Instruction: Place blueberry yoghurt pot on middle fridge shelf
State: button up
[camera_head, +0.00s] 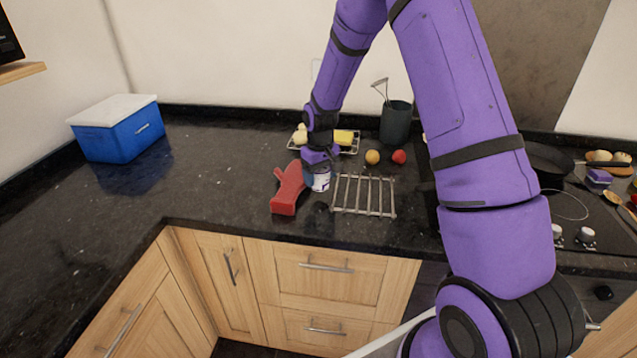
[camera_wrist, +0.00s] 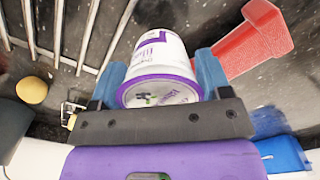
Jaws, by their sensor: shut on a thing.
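The yoghurt pot (camera_wrist: 160,65) is white with purple print and a purple-rimmed lid. It sits between the two blue fingers of my gripper (camera_wrist: 158,85) in the wrist view, and the gripper is shut on it. In the head view the pot (camera_head: 321,181) shows under my gripper (camera_head: 318,170), at the dark counter between a red object and a metal rack. I cannot tell whether its base touches the counter. No fridge or fridge shelf can be made out.
The red object (camera_head: 288,190) lies close left of the pot, the metal rack (camera_head: 364,195) close right. Behind are a tray with food (camera_head: 348,148), a yellow fruit (camera_head: 372,157), a red fruit (camera_head: 399,157) and a dark utensil pot (camera_head: 396,123). A blue cool box (camera_head: 118,135) stands left; counter between is clear.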

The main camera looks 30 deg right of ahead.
aim_at(319, 183)
jog(key=shift+w, duration=0.5)
jog(key=shift+f, duration=1.75)
jog(key=shift+f, duration=0.2)
jog(key=o, duration=0.7)
